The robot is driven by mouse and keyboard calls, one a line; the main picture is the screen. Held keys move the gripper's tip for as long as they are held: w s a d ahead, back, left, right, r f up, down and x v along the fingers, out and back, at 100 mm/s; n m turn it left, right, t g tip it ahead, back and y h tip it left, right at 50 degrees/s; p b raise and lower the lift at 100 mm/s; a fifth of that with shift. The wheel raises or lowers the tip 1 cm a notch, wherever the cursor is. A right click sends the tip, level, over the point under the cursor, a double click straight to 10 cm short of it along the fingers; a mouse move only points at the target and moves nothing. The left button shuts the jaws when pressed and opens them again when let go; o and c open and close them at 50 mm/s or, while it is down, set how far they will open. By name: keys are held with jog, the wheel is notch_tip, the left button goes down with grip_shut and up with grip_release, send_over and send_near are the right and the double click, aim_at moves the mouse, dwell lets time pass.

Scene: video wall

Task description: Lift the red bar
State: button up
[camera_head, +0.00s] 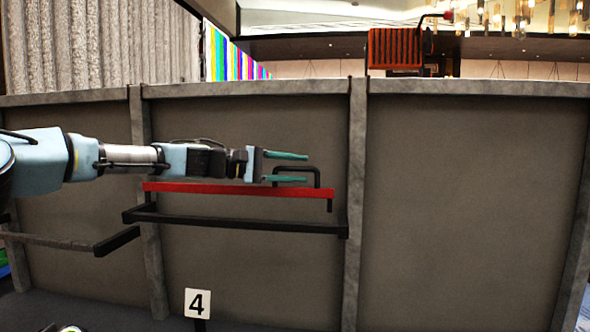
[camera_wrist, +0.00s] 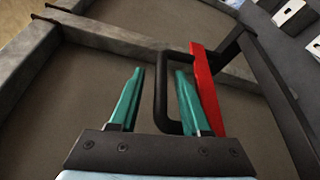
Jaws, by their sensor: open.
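The red bar (camera_head: 230,189) lies level along the grey panel wall, just above a black bracket (camera_head: 235,222). A black loop handle (camera_head: 318,172) stands up from its right part. My gripper (camera_head: 307,168) reaches in from the left, with its green fingers one above the other. It is open. In the wrist view, the handle's grip (camera_wrist: 160,92) shows between the open fingers of my gripper (camera_wrist: 159,72), with gaps on both sides. One finger appears in the space between grip and red bar (camera_wrist: 206,88). Part of the bar is hidden behind that finger.
Grey posts (camera_head: 356,200) divide the wall. Another bracket (camera_head: 60,243) juts out at the lower left. A white sign with a 4 (camera_head: 198,303) stands below. An orange-red slatted object (camera_head: 396,50) is beyond the wall's top. The right panel is bare.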

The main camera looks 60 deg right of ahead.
jog(key=b+v, duration=0.4)
jog(key=v, duration=0.6)
jog(key=shift+w+a, duration=0.3)
jog(key=shift+w, duration=0.1)
